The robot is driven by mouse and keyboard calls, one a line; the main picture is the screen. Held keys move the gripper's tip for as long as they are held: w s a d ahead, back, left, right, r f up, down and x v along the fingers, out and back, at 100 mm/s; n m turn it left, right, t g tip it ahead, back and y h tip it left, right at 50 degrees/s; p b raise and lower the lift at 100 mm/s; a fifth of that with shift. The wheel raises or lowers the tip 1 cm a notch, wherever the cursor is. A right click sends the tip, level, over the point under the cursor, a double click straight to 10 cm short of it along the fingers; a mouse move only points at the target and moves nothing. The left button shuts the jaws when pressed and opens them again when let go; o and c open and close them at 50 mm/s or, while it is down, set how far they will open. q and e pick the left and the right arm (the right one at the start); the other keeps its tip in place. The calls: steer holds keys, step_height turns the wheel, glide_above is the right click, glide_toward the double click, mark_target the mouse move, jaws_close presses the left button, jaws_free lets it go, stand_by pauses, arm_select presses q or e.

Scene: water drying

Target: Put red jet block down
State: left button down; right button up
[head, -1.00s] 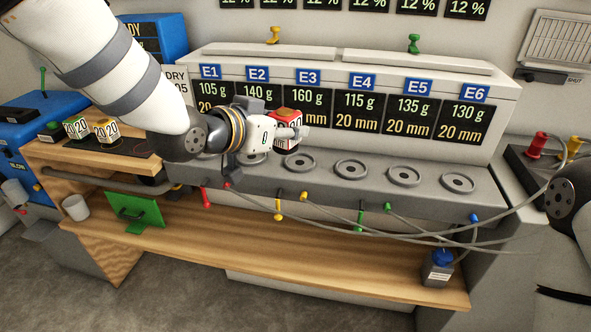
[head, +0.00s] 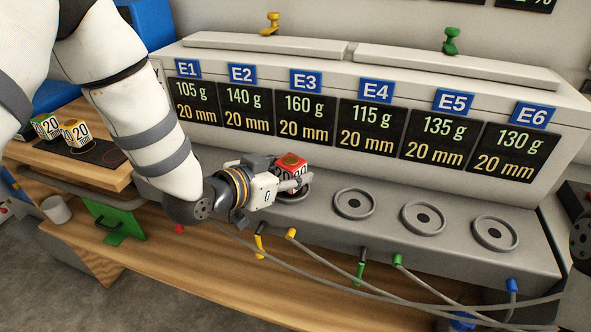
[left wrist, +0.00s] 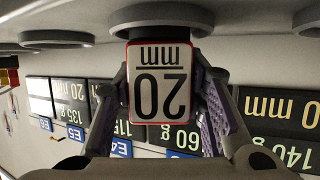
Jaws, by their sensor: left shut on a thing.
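The red block (head: 291,160), with a brown disc on top and white sides marked 20, is in my left gripper (head: 288,183) at the round holder (head: 299,198) below the E3 display. In the left wrist view, the red-edged block (left wrist: 158,98) shows "20 mm" upside down between the two fingers of the left gripper (left wrist: 162,112). The block's base is at the round holder (left wrist: 160,19), touching it or very nearly so; the exact contact is hidden. The block looks upright.
More round holders (head: 353,203) sit to the right on the grey ledge and look empty. Hoses with coloured ends (head: 398,261) hang below its front. A green block (head: 46,127) and a yellow block (head: 76,134) stand at the left. The wooden shelf (head: 220,275) lies below.

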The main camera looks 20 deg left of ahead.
arm_select(q)
steer(key=shift+s+r, duration=0.15)
steer(key=shift+a, duration=0.1)
steer(key=c, duration=1)
jaws_free()
steer(key=shift+w, duration=0.2)
arm_select(e)
steer(key=shift+w+a+r, duration=0.1)
steer(key=shift+w+r, duration=0.05)
steer(key=shift+w, duration=0.15)
